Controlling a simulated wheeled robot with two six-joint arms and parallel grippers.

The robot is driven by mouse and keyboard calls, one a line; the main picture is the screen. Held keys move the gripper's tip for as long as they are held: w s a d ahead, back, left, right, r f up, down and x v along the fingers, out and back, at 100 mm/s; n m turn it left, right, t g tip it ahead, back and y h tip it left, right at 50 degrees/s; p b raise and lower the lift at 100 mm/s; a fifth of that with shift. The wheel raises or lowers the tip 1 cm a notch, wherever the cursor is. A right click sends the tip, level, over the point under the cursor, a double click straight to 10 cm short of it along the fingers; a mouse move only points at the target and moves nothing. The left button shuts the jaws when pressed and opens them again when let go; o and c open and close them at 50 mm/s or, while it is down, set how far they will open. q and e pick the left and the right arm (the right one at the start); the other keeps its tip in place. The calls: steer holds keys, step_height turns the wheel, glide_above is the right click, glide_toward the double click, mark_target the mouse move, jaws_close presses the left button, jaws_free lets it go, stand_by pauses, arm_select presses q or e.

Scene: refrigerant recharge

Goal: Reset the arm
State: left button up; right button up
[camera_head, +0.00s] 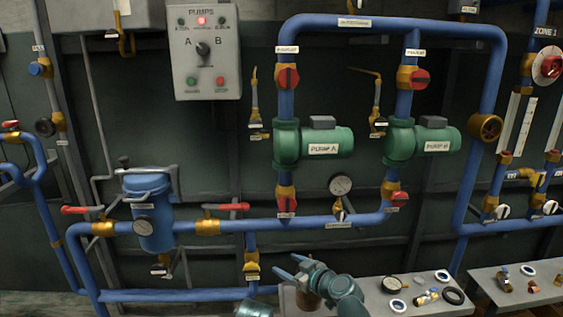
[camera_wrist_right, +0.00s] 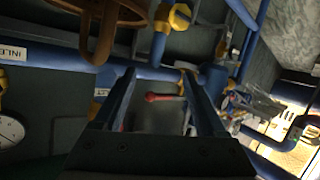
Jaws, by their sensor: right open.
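My right arm comes in at the bottom middle of the head view. Its gripper (camera_head: 291,268) is in front of the pipe wall, below the long blue horizontal pipe (camera_head: 300,232). In the right wrist view the two fingers (camera_wrist_right: 162,88) stand wide apart with nothing held between them. A red lever handle (camera_wrist_right: 163,97) shows in the gap, farther back than the fingers. My left gripper is not seen.
A brown round part (camera_wrist_right: 98,30) is close to the fingers in the wrist view. Green pump A (camera_head: 325,140), pump B (camera_head: 433,138) and a blue strainer (camera_head: 150,205) are on the wall. A grey bench (camera_head: 375,305) with small fittings is at the lower right.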

steer(key=s+a+f+g+h, duration=0.1)
steer(key=s+a+f+g, duration=0.25)
steer(key=s+f, duration=0.2)
steer(key=s+a+f+g+h, duration=0.1)
steer(key=s+a+f+g, duration=0.1)
steer(key=s+f+g, duration=0.4)
steer(key=s+d+m+g+h+p, duration=0.25)
steer(key=s+d+m+h, duration=0.4)
steer(key=s, duration=0.55)
arm_select(q)
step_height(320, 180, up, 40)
steer(key=p, duration=3.7)
arm_select(e)
step_height(320, 180, up, 37)
steer(key=n, duration=0.1)
steer(key=shift+w+f+n+h, duration=0.15)
steer(key=shift+w+n+h, duration=0.05)
steer(key=shift+n+h, duration=0.15)
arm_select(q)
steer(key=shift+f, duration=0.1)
arm_select(e)
steer(key=shift+d, duration=0.1)
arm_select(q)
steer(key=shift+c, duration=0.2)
